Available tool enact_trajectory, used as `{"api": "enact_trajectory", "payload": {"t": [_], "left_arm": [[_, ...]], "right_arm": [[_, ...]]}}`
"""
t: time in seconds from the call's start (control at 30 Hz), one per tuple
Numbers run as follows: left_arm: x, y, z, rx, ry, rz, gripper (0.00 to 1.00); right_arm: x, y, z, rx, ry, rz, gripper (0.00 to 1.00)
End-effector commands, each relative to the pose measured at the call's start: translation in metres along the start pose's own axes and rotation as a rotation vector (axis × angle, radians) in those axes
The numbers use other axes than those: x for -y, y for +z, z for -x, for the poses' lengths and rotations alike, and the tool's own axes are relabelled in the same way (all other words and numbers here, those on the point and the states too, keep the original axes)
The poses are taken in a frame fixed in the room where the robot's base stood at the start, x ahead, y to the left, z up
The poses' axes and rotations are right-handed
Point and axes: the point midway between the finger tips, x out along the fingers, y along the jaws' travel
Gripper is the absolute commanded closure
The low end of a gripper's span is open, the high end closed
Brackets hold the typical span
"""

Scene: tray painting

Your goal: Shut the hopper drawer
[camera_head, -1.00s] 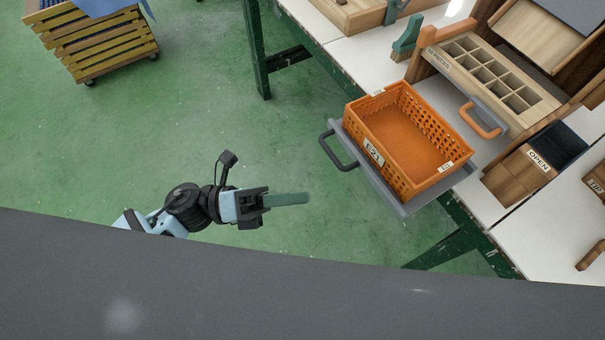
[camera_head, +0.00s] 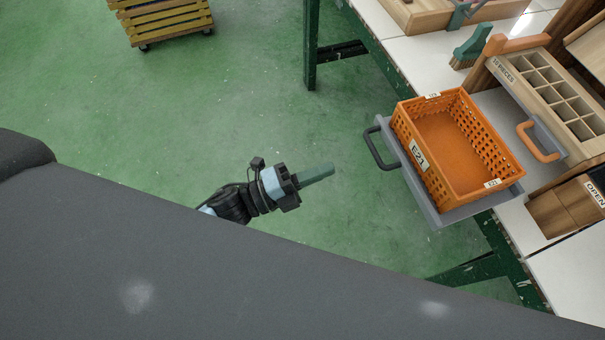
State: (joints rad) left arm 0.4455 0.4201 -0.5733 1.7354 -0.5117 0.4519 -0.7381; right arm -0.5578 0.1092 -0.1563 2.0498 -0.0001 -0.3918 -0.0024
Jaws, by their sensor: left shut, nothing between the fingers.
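A grey drawer (camera_head: 424,202) with a dark looped handle (camera_head: 371,150) sticks out past the table's front edge. It looks like the hopper drawer, pulled out. An orange perforated crate (camera_head: 448,186) marked E21 sits in it, and its floor looks empty. My left gripper (camera_head: 326,171) is shut and empty, with its green fingers pointing right. It is over the green floor, left of the handle and apart from it. My right gripper is not in view.
The white table (camera_head: 428,48) on green legs carries a wooden compartment tray (camera_head: 545,82) with an orange handle, a green brush (camera_head: 471,46) and a wooden box (camera_head: 562,207) labelled OPEN. A slatted wooden cart (camera_head: 163,22) stands at the upper left. The floor between gripper and drawer is clear.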

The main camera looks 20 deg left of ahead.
Motion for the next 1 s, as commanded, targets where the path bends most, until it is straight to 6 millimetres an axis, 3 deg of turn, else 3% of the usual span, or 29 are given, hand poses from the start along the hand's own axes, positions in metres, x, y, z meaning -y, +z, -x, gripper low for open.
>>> {"api": "enact_trajectory", "payload": {"t": [0.2,0.4,0.6,1.0], "left_arm": [[0.002,0.000,-0.042,-0.001,-0.002,-0.002,1.00],[0.001,0.000,-0.067,-0.001,0.000,-0.001,1.00],[0.000,0.000,-0.076,-0.001,0.001,-0.001,1.00],[0.000,-0.001,-0.076,-0.001,0.001,-0.001,1.00]], "right_arm": [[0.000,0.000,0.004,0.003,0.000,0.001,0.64],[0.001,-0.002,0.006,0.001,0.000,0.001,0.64],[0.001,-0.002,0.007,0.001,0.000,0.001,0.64],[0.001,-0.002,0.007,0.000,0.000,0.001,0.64]]}}
